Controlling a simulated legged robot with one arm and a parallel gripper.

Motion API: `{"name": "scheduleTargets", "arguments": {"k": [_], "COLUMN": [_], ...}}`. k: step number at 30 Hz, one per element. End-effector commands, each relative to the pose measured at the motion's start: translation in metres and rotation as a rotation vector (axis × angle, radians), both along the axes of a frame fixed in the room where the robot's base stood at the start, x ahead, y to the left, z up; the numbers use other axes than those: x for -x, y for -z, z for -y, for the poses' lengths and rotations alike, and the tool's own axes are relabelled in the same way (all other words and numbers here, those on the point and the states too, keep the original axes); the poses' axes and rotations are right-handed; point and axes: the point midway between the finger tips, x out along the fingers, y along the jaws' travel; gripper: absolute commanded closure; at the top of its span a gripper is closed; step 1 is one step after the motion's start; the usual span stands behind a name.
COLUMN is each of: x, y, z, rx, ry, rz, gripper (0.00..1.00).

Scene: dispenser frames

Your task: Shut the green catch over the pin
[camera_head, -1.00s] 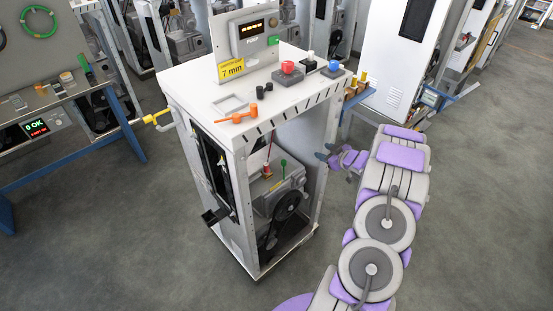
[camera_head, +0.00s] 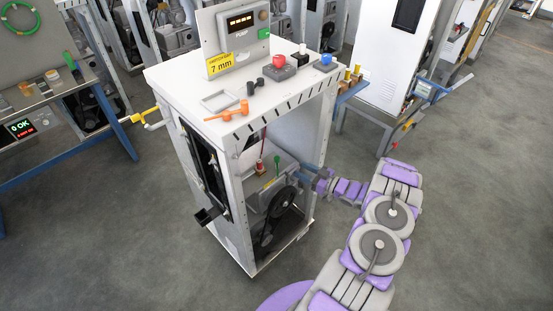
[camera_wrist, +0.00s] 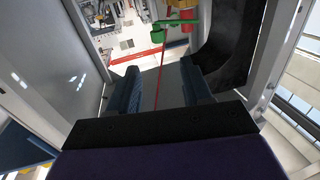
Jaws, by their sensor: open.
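The green catch (camera_head: 277,165) is a small upright green part on the grey machine block inside the white cabinet. In the wrist view a green bar (camera_wrist: 176,21) shows at the top, beyond my fingers. A small red-topped part (camera_head: 260,166) stands left of the catch in the head view; I cannot tell whether it is the pin. A thin red rod (camera_wrist: 161,72) runs between my fingers in the wrist view. My gripper (camera_wrist: 160,84) is open, with nothing seen held. In the head view my gripper (camera_head: 301,174) is at the cabinet's right-hand opening, short of the catch.
The cabinet's right front post (camera_head: 327,125) stands close to my arm. A dark wheel (camera_head: 281,215) sits below the machine block. On the white top (camera_head: 185,90) are an orange handle (camera_head: 227,112) and a red button (camera_head: 278,61).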

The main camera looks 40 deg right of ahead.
Motion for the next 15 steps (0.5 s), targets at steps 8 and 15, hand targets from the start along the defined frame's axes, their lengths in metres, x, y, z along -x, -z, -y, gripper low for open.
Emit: {"name": "scheduleTargets", "arguments": {"k": [8,15], "x": [-0.054,-0.095], "y": [0.001,0.000], "z": [-0.017,-0.030], "rx": [0.002,0.004], "ry": [-0.003,0.000], "rz": [0.003,0.000], "gripper": [0.51,0.51]}}
